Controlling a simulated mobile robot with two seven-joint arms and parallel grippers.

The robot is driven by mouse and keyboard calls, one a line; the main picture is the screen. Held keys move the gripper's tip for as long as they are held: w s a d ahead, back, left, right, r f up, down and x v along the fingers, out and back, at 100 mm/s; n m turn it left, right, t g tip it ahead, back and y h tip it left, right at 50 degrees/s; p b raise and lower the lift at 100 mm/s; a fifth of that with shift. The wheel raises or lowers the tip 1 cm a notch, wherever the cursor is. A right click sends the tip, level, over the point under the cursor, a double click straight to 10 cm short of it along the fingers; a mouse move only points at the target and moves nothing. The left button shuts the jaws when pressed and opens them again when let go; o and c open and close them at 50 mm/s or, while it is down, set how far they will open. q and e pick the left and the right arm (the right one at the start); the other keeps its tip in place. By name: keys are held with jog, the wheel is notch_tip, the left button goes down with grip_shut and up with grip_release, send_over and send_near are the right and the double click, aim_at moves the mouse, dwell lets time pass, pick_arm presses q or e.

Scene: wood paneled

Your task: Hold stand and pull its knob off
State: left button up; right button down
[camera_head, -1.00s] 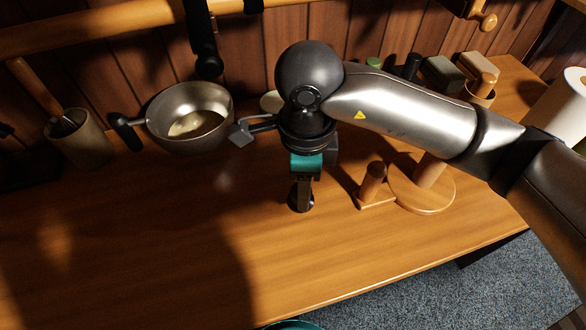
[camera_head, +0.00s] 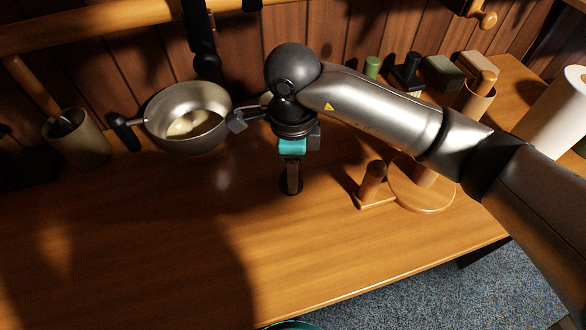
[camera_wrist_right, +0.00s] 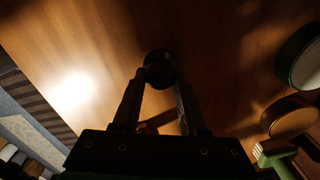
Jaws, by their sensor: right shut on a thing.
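My right gripper (camera_head: 291,186) is over the middle of the bench, pointing down. It is shut on a dark round-ended piece, which shows between the fingertips in the right wrist view (camera_wrist_right: 160,68). Whether this piece is the knob or part of the stand, and whether it touches the bench, I cannot tell. To the right on the bench are a wooden post on a small square base (camera_head: 374,184) and a round wooden base (camera_head: 425,196) with a post, partly hidden by my right arm. My left gripper is not in view.
A green cylinder (camera_head: 372,67), several small blocks and a white roll (camera_head: 556,112) are at back right. The bench (camera_head: 160,250) is clear in front and left.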

jog(key=shift+f, duration=0.1)
jog(key=shift+c, duration=2.2)
grip_release()
notch_tip(320, 180, up, 8)
jog(key=shift+f+p, duration=0.25)
jog(key=shift+p, duration=0.2)
jog(key=shift+r, duration=0.15)
